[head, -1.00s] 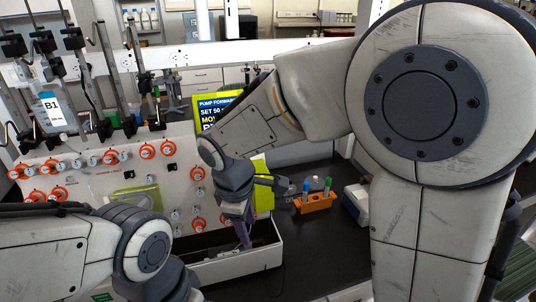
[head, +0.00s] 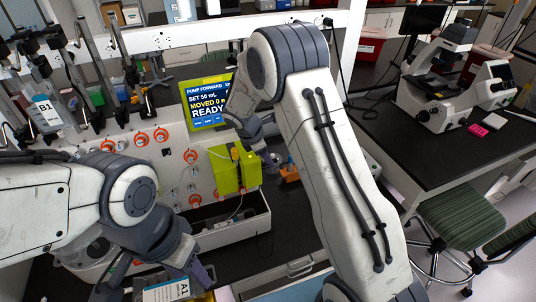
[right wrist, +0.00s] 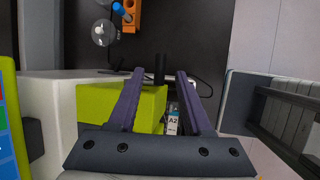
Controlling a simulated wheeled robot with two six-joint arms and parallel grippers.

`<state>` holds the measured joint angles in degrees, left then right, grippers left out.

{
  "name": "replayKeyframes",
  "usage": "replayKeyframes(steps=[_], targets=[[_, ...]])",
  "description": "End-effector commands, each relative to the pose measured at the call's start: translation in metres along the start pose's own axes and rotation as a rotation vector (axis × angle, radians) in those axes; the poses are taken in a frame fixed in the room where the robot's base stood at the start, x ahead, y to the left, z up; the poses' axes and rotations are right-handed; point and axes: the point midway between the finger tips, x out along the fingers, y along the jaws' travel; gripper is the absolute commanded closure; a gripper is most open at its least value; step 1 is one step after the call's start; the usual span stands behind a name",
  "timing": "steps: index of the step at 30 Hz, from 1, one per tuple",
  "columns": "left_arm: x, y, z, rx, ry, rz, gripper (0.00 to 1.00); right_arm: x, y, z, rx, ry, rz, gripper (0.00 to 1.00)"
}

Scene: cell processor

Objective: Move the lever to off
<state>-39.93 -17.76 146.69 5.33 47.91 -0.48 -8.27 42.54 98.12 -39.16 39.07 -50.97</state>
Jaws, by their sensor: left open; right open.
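The cell processor has a pale panel (head: 150,170) with several orange-ringed knobs and a yellow-green box (head: 226,172) on its right side. The box is also in the right wrist view (right wrist: 120,108). A short black upright part (right wrist: 160,68), possibly the lever, shows between my right fingertips; I cannot tell its setting. My right gripper (right wrist: 160,73) is open, with its left finger over the box. In the head view the right gripper (head: 266,150) is beside the box, partly hidden by my arm. My left gripper (head: 190,284) is open, low, near a bag labelled A1 (head: 170,291).
A white tray (head: 235,235) sits below the panel. An orange tube rack (head: 289,173) stands right of the box. A bag labelled A2 (right wrist: 172,120) lies below my right fingers. A microscope (head: 455,85) stands far right.

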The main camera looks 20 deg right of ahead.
Motion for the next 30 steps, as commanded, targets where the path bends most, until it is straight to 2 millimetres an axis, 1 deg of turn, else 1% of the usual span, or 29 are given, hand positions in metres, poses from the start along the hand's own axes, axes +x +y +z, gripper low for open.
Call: replayKeyframes(steps=[1,3,6,14,17,18,26,30], targets=[[-0.004,0.000,0.000,0.000,0.000,0.000,0.50,0.005,0.000,0.001,-0.001,-0.001,-0.002,0.50],[-0.005,0.000,0.000,0.000,0.000,0.000,0.50,0.011,0.000,0.000,0.001,0.000,-0.001,0.50],[-0.006,0.000,0.000,0.000,0.000,0.000,0.50,0.016,0.000,0.000,0.000,0.000,0.000,0.50],[-0.005,0.000,0.000,0.000,0.000,0.000,0.50,0.018,0.000,0.000,0.001,0.000,0.001,0.50],[-0.005,0.000,0.000,0.000,0.000,0.000,0.50,0.018,0.000,0.000,0.001,0.000,0.001,0.85],[-0.005,0.000,0.000,0.000,0.000,0.000,0.50,0.017,0.000,0.000,0.001,0.000,0.001,1.00],[-0.003,0.000,0.000,0.000,0.000,0.000,0.50,0.018,0.000,-0.001,0.002,0.000,0.005,1.00],[0.009,-0.001,0.000,0.000,0.000,0.000,0.50,0.021,-0.001,-0.002,0.010,0.001,0.021,1.00]])
